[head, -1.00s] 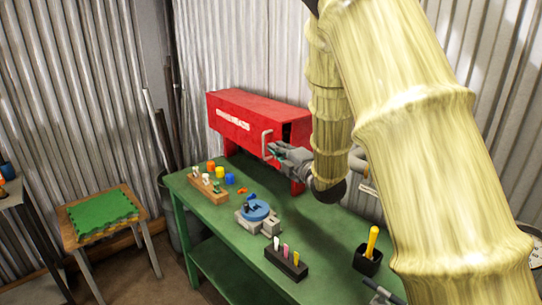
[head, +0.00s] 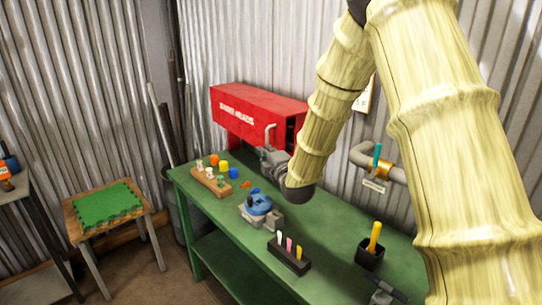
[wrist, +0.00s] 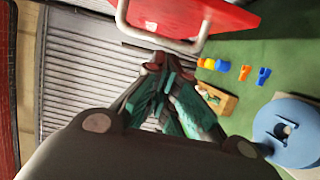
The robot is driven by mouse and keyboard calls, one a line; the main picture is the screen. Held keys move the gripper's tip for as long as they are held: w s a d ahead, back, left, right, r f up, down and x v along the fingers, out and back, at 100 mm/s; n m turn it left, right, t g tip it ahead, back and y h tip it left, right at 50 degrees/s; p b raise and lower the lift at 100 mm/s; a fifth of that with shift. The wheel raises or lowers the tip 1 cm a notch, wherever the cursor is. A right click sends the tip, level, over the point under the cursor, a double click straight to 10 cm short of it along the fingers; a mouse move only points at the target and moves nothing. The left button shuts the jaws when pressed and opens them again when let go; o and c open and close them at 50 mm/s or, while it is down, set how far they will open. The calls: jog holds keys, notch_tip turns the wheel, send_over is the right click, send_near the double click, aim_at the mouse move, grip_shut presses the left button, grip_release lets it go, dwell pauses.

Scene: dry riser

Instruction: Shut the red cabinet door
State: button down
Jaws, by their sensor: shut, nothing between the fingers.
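The red cabinet (head: 268,104) stands on the green bench against the corrugated wall. Its red door (head: 232,118), with white lettering, faces front left and carries a grey bar handle (head: 269,132) at its right end. A dark gap shows at the cabinet's right end, so the door looks open. In the wrist view the door (wrist: 225,14) and the handle (wrist: 160,38) are at the top. My gripper (wrist: 165,62) is shut and empty, its fingertips close to the handle bar; I cannot tell whether they touch. In the head view my gripper (head: 268,152) is partly hidden by my arm.
A blue round fixture (head: 258,204), a wooden rack (head: 211,182) and coloured pieces (head: 223,167) are on the bench below the gripper. A black holder (head: 288,258) and a pen cup (head: 369,256) are nearer. A pipe (head: 365,155) runs along the wall at right.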

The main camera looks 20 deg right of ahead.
aim_at(274, 147)
jog(key=w+d, duration=0.1)
jog(key=d, duration=0.1)
jog(key=w+d+p, duration=0.1)
jog(key=shift+w+d, duration=0.2)
jog(key=shift+d, duration=0.2)
